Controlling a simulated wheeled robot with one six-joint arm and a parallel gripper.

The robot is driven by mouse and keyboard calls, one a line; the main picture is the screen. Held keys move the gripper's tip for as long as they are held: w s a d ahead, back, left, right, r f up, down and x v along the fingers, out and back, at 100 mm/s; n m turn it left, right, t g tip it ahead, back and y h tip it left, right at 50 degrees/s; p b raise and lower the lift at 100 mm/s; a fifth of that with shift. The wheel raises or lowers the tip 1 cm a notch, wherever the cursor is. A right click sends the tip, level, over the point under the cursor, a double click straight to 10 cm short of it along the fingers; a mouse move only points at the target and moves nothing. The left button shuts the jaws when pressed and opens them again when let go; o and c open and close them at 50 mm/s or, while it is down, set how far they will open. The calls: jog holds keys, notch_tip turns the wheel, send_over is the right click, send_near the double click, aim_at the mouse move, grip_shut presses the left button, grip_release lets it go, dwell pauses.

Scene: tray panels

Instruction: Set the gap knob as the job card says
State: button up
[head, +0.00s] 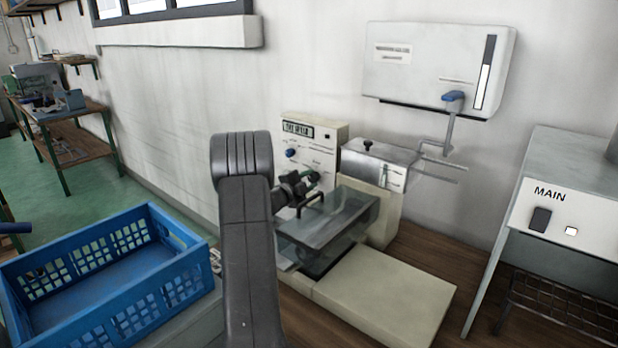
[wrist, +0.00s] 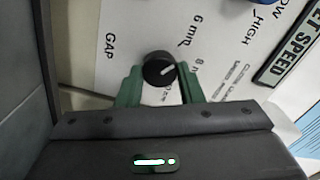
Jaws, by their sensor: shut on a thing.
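The gap knob (wrist: 158,70) is a round black dial with a white pointer line, on a white panel marked GAP (wrist: 110,46). My gripper (wrist: 159,78) has its green fingers on either side of the knob and is shut on it. The pointer is turned right and slightly up in the wrist view, roughly toward the 8 mark (wrist: 198,64), below the 6 mm mark (wrist: 195,30). Another mark below is partly hidden. In the head view my gripper (head: 313,180) is at the cream machine's front panel (head: 312,140), hiding the knob. I cannot make out a job card.
A blue knob (head: 291,153) sits above my gripper on the panel. A clear-covered tray (head: 345,212) lies just below it. A blue crate (head: 120,262) stands left. A cabinet marked MAIN (head: 568,215) stands right, and a white wall unit (head: 430,60) hangs above.

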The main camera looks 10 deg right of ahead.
jog(key=shift+n, duration=0.6)
jog(key=shift+p, duration=0.3)
jog(key=o, duration=1)
jog(key=b+v, duration=0.2)
jog(key=v, duration=1.2)
jog(key=shift+d, duration=0.1)
